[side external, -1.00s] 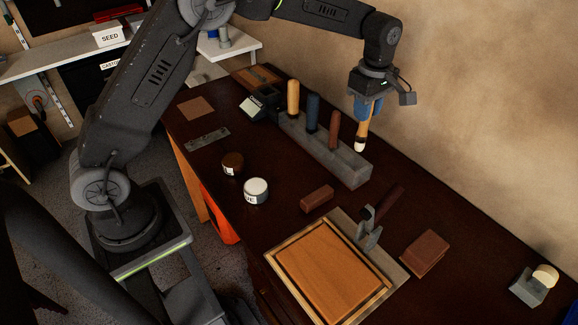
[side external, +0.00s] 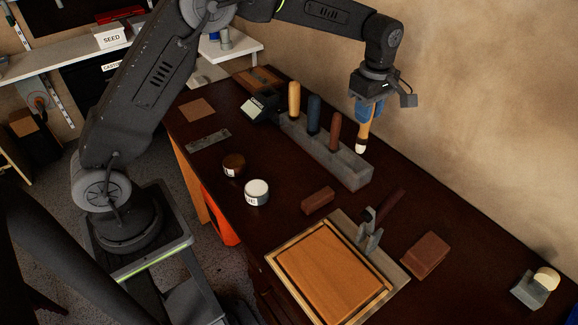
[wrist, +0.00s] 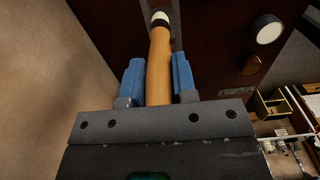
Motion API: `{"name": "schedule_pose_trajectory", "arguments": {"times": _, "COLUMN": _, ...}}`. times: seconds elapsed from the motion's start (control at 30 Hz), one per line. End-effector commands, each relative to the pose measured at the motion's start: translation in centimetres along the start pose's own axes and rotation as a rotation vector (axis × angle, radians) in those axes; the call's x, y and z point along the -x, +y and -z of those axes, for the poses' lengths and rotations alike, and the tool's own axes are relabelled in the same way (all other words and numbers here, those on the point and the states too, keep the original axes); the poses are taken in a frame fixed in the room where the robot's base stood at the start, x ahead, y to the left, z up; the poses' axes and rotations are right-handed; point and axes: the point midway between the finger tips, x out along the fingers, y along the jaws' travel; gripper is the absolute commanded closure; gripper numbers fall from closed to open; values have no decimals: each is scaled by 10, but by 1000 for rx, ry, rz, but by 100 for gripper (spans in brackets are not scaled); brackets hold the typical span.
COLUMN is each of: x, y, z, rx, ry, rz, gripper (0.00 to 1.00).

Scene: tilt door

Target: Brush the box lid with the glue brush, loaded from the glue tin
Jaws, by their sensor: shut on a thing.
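My gripper (side external: 368,108) is shut on the glue brush (side external: 365,130), which has a tan wooden handle, a dark band and a white tip pointing down. The brush hangs near the right end of the grey tool rack; I cannot tell whether its tip is clear of the rack. In the wrist view, the blue fingers of my gripper (wrist: 158,80) flank the brush handle (wrist: 160,58). The glue tin (side external: 256,192), with white contents and a label, stands left of the rack. The box lid (side external: 330,268), a flat wooden panel, lies in a pale frame at the front.
The rack (side external: 352,172) holds several upright handles. A brown tin (side external: 233,165) stands beside the glue tin. A reddish block (side external: 318,200), a grey clamp-like stand (side external: 370,236) and a brown block (side external: 425,255) surround the lid. A wall rises behind the bench.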

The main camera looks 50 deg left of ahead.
Motion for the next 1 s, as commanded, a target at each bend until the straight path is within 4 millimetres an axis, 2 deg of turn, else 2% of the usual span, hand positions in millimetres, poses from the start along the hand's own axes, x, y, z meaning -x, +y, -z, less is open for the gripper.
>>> {"name": "schedule_pose_trajectory", "arguments": {"times": 0.53, "x": 0, "y": 0, "z": 0, "rx": 0, "ry": 0, "rz": 0, "gripper": 98}}
{"name": "schedule_pose_trajectory", "arguments": {"times": 0.67, "x": 0, "y": -7, "z": 7, "rx": 2, "ry": 3, "rz": 14, "gripper": 98}}
{"name": "schedule_pose_trajectory", "arguments": {"times": 0.77, "x": 1, "y": -24, "z": 22, "rx": 5, "ry": 10, "rz": 49, "gripper": 98}}
{"name": "schedule_pose_trajectory", "arguments": {"times": 0.87, "x": 1, "y": -53, "z": 44, "rx": 7, "ry": 18, "rz": 103, "gripper": 98}}
{"name": "schedule_pose_trajectory", "arguments": {"times": 1.0, "x": 0, "y": -104, "z": 72, "rx": 7, "ry": 20, "rz": 192, "gripper": 98}}
